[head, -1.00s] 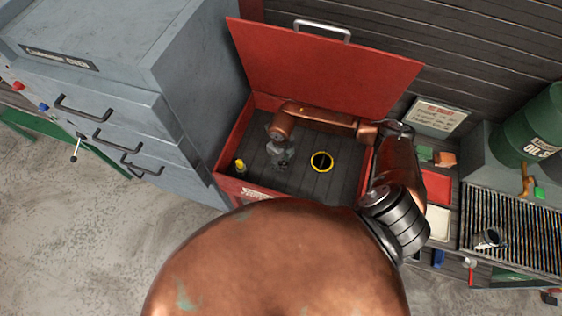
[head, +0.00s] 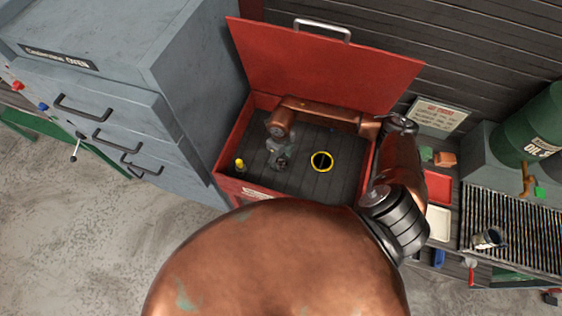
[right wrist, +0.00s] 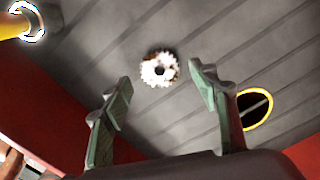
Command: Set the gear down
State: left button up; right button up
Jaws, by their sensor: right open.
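A small pale gear (right wrist: 159,70) with brown patches and a dark centre hole shows in the right wrist view. It appears to lie flat on the dark plank floor of the red box (head: 260,101). My right gripper (head: 281,160) reaches down into the box in the head view. In the right wrist view its two greenish fingers (right wrist: 160,78) are spread apart, with the gear beyond and between their tips, apparently untouched. In the head view I cannot clearly tell the gear from the gripper. My left gripper is not in view.
A yellow-ringed hole (head: 321,161) lies right of the gripper in the box floor. A yellow post (head: 239,165) stands near the left wall. The red lid (head: 325,65) is raised behind. A grey cabinet (head: 130,75) stands left; trays and a grate (head: 515,232) lie right.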

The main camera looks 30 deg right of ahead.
notch_tip(320, 180, up, 9)
jog(key=shift+r+b, duration=0.2)
jog(key=shift+b, duration=0.2)
